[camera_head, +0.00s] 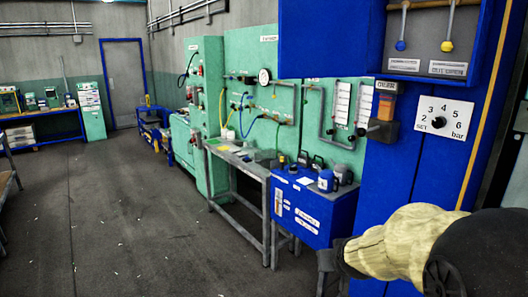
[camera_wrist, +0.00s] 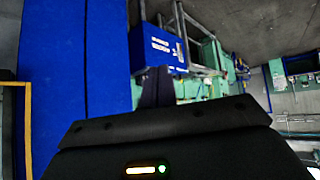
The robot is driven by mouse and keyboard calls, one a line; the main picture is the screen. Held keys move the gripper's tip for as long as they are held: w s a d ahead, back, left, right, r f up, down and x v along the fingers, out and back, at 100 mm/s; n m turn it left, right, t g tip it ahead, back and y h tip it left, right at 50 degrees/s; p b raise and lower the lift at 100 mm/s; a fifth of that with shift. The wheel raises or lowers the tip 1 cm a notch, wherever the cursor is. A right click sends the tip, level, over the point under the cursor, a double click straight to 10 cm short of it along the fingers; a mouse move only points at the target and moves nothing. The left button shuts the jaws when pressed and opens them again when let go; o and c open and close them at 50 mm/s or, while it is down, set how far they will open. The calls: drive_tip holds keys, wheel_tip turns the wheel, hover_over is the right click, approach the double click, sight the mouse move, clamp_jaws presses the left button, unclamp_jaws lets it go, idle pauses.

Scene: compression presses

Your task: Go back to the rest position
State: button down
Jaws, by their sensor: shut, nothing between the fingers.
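My arm reaches in from the lower right of the head view, with a pale yellow cover on its link. My dark gripper (camera_head: 327,262) is at the end of it, partly hidden behind the cover. It is shut and empty, in front of the blue press cabinet's lower part and close to the blue box (camera_head: 312,208). In the wrist view my dark gripper (camera_wrist: 156,90) points toward the blue box (camera_wrist: 152,52), which shows sideways. I cannot tell the exact gap between them.
A blue press cabinet (camera_head: 346,120) with a pressure dial plate (camera_head: 438,121) and two hanging levers stands close on the right. Jugs stand on the blue box. A grey metal table (camera_head: 238,160) and green machines (camera_head: 205,110) lie beyond. The dark floor (camera_head: 110,220) at left is open.

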drive_tip(key=s+a+f+g, duration=0.1)
drive_tip(key=s+f+g, duration=0.2)
drive_tip(key=s, duration=0.5)
drive_tip(key=s+a+f+g, duration=0.1)
drive_tip(key=s+f+g, duration=0.2)
drive_tip(key=s, duration=0.6)
wheel_tip(320, 180, down, 3)
drive_tip(key=shift+s+a+r+y, duration=0.1)
drive_tip(key=shift+s+a+y, duration=0.1)
drive_tip(key=shift+s+y, duration=0.1)
